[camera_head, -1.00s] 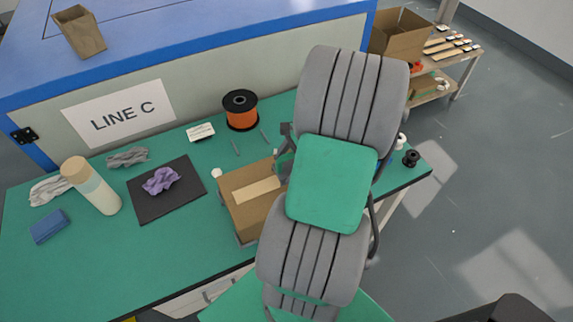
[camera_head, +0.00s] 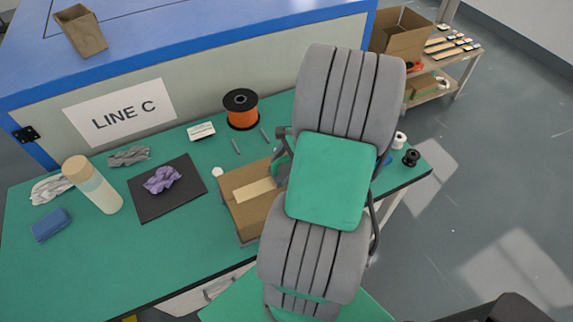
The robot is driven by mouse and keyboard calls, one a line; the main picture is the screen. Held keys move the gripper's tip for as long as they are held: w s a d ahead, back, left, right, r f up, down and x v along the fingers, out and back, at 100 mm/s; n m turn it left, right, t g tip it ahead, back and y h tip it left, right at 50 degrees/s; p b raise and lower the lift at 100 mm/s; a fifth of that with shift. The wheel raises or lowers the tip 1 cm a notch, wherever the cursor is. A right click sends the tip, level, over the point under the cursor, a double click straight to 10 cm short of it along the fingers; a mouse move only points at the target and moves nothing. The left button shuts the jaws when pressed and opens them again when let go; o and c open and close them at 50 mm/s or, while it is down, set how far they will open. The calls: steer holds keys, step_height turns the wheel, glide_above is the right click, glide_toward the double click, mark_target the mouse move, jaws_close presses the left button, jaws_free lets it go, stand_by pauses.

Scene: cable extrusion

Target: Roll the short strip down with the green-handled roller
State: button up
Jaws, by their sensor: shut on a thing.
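A pale beige strip (camera_head: 255,190) lies on a brown cardboard piece (camera_head: 250,218) near the middle of the green bench. My gripper (camera_head: 281,152) shows only as a small grey part at the cardboard's right edge, mostly hidden behind my arm. A bit of green beside it looks like the roller's handle, which my gripper is shut on. The roller's head is hidden, so I cannot tell whether it touches the strip.
An orange spool (camera_head: 241,109) and a small white-labelled box (camera_head: 201,131) stand behind the cardboard. Black and white spools (camera_head: 411,158) sit at the right edge.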

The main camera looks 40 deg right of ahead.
steer(key=shift+w+a+p, duration=0.15)
steer(key=shift+a+p, duration=0.05)
steer(key=shift+a, duration=0.35)
steer(key=shift+w+a+p, duration=0.15)
steer(key=shift+a, duration=0.4)
